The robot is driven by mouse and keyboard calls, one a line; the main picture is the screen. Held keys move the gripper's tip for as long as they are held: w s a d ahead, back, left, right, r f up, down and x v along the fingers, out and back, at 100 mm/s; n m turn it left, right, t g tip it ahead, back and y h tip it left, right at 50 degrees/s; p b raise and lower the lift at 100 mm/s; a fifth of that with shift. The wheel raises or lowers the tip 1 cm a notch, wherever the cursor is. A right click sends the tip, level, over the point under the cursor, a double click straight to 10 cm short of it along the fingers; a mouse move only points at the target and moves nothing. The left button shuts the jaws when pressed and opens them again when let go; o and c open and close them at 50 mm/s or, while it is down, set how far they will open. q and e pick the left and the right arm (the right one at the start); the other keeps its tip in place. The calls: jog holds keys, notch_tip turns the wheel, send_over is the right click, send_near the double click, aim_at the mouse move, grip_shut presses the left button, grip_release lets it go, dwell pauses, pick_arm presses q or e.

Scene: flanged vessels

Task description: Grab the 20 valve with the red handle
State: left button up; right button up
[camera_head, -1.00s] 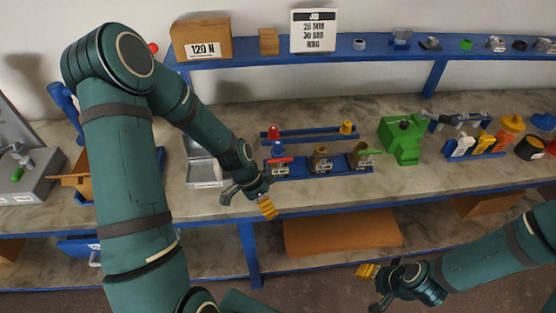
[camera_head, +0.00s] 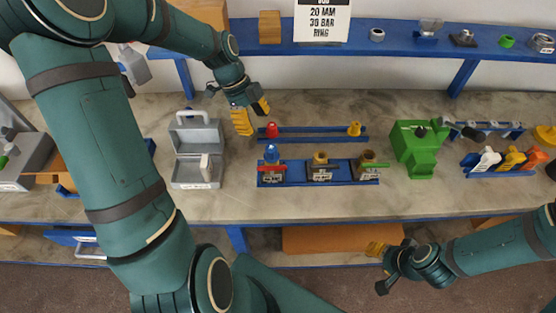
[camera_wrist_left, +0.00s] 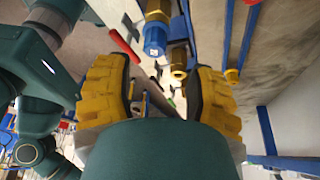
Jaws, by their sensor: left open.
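The valve with the red handle (camera_head: 272,178) stands in the left place of a blue rack in the head view, with a blue hexagonal cap (camera_head: 271,153) on top. In the left wrist view its red handle (camera_wrist_left: 124,46) and blue cap (camera_wrist_left: 155,38) show beyond the fingers. My left gripper (camera_head: 252,112) is open and empty, with yellow fingertips, raised behind and left of the valve, apart from it. The fingers also show spread in the left wrist view (camera_wrist_left: 160,95). My right gripper (camera_head: 382,262) is low at the front right, away from the valve; its jaw state is unclear.
Two other valves stand in the rack, a middle one (camera_head: 320,172) and a green-handled one (camera_head: 368,168). Behind is a blue rail (camera_head: 312,133) with red and yellow pieces. An open grey case (camera_head: 198,140) lies left, a green machine (camera_head: 414,148) right. A shelf (camera_head: 400,42) runs above.

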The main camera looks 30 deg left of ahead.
aim_at(266, 147)
pick_arm(q)
jog(key=x, duration=0.9)
jog(key=shift+s, duration=0.3)
jog(key=x, duration=0.4)
jog(key=shift+f+b, duration=0.15)
jog(key=shift+b, duration=0.15)
jog(key=shift+w, duration=0.1)
grip_shut()
